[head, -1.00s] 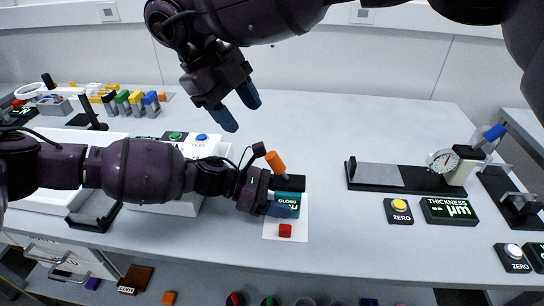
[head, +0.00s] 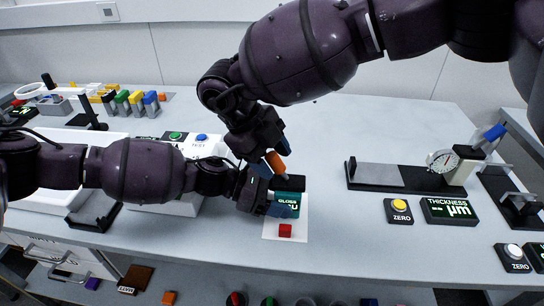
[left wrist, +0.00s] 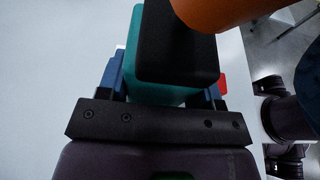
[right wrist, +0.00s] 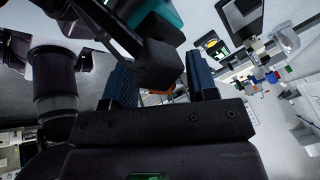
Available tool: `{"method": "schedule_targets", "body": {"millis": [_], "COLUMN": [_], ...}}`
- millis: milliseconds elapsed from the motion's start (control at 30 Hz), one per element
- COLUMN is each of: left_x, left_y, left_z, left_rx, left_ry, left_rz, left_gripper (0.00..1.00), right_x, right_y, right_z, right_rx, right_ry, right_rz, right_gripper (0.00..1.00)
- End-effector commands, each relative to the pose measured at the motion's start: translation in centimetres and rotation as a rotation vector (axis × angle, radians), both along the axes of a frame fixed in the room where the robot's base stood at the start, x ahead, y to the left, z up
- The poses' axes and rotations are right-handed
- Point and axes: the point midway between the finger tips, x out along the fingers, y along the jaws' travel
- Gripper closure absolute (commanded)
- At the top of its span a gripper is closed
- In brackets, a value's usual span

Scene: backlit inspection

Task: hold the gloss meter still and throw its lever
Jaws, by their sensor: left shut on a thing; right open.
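The gloss meter (head: 287,207) is a teal block with a black top part, on a white sheet near the table's front edge. Its orange lever (head: 276,162) stands up tilted in the head view; it also shows in the left wrist view (left wrist: 222,10). My left gripper (head: 279,194) is shut across the teal body, with a blue finger on each side in the left wrist view (left wrist: 165,88). My right gripper (head: 273,157) is open at the lever from above. In the right wrist view a bit of orange (right wrist: 158,92) shows between its fingers, largely hidden.
A thickness display (head: 449,211), a yellow zero button (head: 399,205) and a dial gauge (head: 443,161) stand to the right. The table between is clear.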

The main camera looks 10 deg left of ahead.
Motion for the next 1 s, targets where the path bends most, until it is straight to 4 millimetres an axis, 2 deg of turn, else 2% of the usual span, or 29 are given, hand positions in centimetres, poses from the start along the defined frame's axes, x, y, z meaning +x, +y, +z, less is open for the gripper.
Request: {"method": "schedule_targets", "body": {"millis": [267, 600, 1000], "left_x": [0.02, 0.03, 0.05], "left_y": [0.0, 0.0, 0.0], "left_z": [0.07, 0.07, 0.07], "left_rx": [0.0, 0.0, 0.0], "left_ry": [-0.001, 0.0, 0.0], "left_rz": [0.0, 0.0, 0.001], "left_gripper": [0.54, 0.54, 0.54], "right_x": [0.0, -0.03, -0.04], "right_y": [-0.06, -0.03, -0.31], "right_z": [-0.06, -0.04, 0.07], "right_rx": [0.0, 0.0, 0.038], "right_ry": [0.0, 0.0, 0.003], "right_rz": [0.0, 0.001, 0.001], "right_gripper": [0.47, 0.99, 1.0]}}
